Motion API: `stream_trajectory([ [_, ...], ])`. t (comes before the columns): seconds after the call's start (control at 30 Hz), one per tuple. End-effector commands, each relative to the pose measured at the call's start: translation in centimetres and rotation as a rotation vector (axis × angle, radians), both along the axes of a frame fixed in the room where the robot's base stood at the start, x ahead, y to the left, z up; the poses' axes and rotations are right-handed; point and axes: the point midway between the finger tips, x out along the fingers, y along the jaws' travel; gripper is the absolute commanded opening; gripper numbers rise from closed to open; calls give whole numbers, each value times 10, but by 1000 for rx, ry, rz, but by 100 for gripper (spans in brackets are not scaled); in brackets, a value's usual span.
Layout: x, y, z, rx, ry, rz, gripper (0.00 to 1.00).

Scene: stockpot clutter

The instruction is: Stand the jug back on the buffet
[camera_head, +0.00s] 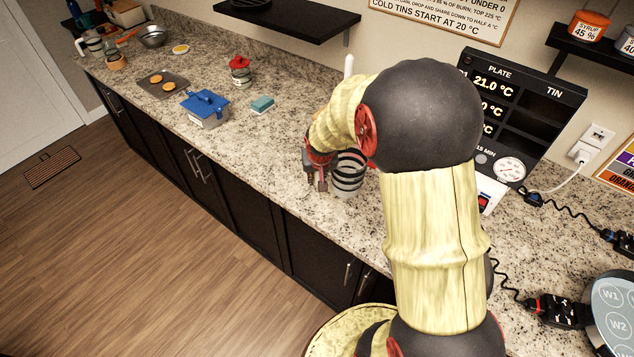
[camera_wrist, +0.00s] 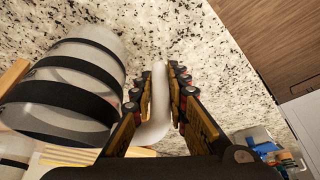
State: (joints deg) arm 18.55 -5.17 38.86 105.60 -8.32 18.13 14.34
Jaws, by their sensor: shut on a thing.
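The jug (camera_head: 347,174) is a pale, see-through vessel with black bands. In the head view it looks roughly upright over the speckled worktop (camera_head: 250,170) of the long dark-fronted buffet. In the wrist view the banded jug (camera_wrist: 80,53) fills the left side, beside my fingers. My gripper (camera_head: 317,182) is at the jug's left in the head view. In the wrist view my gripper (camera_wrist: 160,90) is shut on a white curved strip that looks like the jug's handle. Part of the jug is hidden by my arm. I cannot tell whether its base touches the worktop.
Left along the worktop are a teal sponge (camera_head: 262,104), a blue-lidded container (camera_head: 206,108), a red-lidded jar (camera_head: 240,71) and a tray of orange rounds (camera_head: 163,84). A display board (camera_head: 520,110) stands right. Worktop left of the jug is clear.

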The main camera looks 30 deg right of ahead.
Motion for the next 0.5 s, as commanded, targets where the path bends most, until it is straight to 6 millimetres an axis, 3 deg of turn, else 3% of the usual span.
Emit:
stream_trajectory([
  [0.2, -1, 0, -29, 1, 2, 1, 0],
  [0.5, -1, 0, -30, 0, 1, 1, 0],
])
